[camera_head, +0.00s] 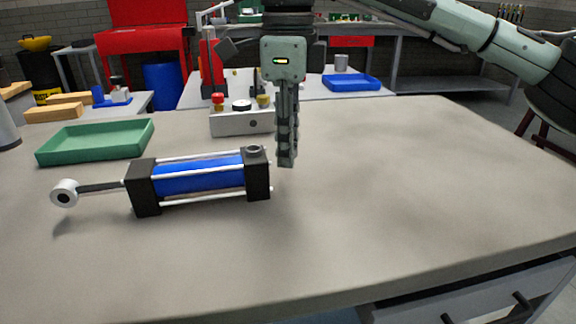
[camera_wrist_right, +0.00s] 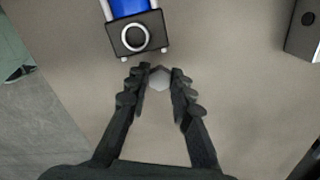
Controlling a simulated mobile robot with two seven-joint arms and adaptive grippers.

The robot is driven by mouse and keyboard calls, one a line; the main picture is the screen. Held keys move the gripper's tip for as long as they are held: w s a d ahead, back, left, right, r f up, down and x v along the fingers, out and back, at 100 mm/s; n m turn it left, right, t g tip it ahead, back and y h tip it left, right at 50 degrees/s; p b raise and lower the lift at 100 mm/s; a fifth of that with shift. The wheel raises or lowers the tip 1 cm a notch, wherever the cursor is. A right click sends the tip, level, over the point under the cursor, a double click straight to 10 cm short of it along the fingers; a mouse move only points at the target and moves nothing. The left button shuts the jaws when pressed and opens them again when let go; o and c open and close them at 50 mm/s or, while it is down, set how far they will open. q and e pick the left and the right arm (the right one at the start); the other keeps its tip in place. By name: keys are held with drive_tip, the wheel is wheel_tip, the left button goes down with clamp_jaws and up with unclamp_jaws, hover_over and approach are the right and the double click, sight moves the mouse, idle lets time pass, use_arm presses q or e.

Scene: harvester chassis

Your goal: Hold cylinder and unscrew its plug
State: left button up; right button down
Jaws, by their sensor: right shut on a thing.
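The cylinder (camera_head: 198,178) has a blue barrel, black end blocks and white tie rods, and lies on the table with its rod eye to the left. A round port ring (camera_head: 256,149) tops its right end block, also seen in the right wrist view (camera_wrist_right: 132,38). My right gripper (camera_head: 287,163) points down just right of that block, apart from it. In the right wrist view its fingers (camera_wrist_right: 157,75) are shut on a small grey hexagonal plug (camera_wrist_right: 159,79), clear of the port. In the head view the fingers hide the plug. My left gripper is not in view.
A green tray (camera_head: 98,156) stands on the table at the back left. A grey block with red and black knobs (camera_head: 242,124) stands behind the cylinder. A blue tray (camera_head: 351,83) is on the bench beyond. The table's right side is clear.

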sight(288, 183)
drive_tip(key=shift+f, duration=1.85)
drive_tip(key=shift+f, duration=0.2)
drive_tip(key=c, duration=1.3)
unclamp_jaws()
drive_tip(key=shift+r, duration=0.15)
